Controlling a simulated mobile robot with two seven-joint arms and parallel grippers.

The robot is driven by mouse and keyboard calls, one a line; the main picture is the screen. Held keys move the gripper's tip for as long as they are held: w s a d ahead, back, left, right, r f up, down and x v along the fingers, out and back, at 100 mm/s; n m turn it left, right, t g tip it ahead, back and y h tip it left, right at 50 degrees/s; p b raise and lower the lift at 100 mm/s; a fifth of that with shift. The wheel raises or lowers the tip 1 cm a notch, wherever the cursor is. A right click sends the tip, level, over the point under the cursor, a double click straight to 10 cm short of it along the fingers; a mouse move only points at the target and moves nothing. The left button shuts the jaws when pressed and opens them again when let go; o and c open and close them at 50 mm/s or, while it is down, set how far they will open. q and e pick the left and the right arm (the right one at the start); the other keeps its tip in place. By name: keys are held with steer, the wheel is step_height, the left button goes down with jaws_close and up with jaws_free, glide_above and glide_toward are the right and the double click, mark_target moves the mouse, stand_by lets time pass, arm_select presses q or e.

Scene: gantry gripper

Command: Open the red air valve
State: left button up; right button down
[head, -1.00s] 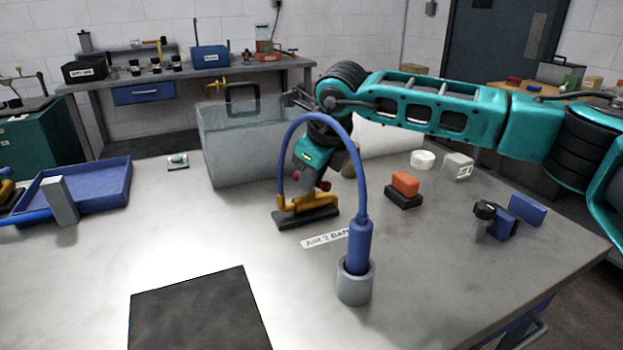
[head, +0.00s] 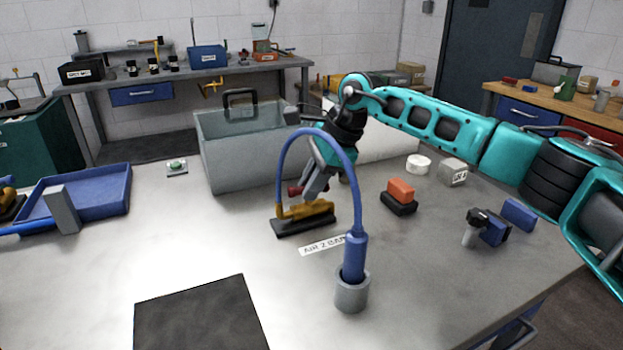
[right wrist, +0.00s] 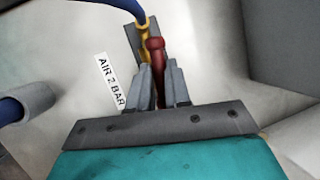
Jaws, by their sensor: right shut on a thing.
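The air valve has a yellow pipe body (head: 306,210) on a dark base, in front of the clear tank in the head view. Its red handle (head: 295,190) shows beside my right fingers; in the right wrist view the red handle (right wrist: 156,62) runs down between the two grey fingers, beside the yellow pipe (right wrist: 146,36). My right gripper (head: 314,188) is shut on the red handle, with fingers on both sides of it in the wrist view (right wrist: 158,88). A blue hose (head: 287,148) arches from the valve to a grey socket (head: 352,292). My left gripper is not visible.
A label reading "AIR 2 BAR" (head: 322,245) lies by the valve. A clear tank (head: 235,160) stands close behind. An orange block on a dark base (head: 400,190) and small blue items (head: 518,212) lie right. A blue tray (head: 112,192) sits left. The middle left tabletop is clear.

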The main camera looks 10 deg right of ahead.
steer(key=shift+w+n+g, duration=0.1)
steer(key=shift+n+g, duration=0.2)
steer(key=shift+n, duration=0.5)
steer(key=c, duration=1.1)
jaws_free()
steer(key=shift+r, duration=0.1)
steer(key=v, duration=1.3)
steer(key=shift+d+p, duration=0.15)
steer(key=shift+p, duration=0.25)
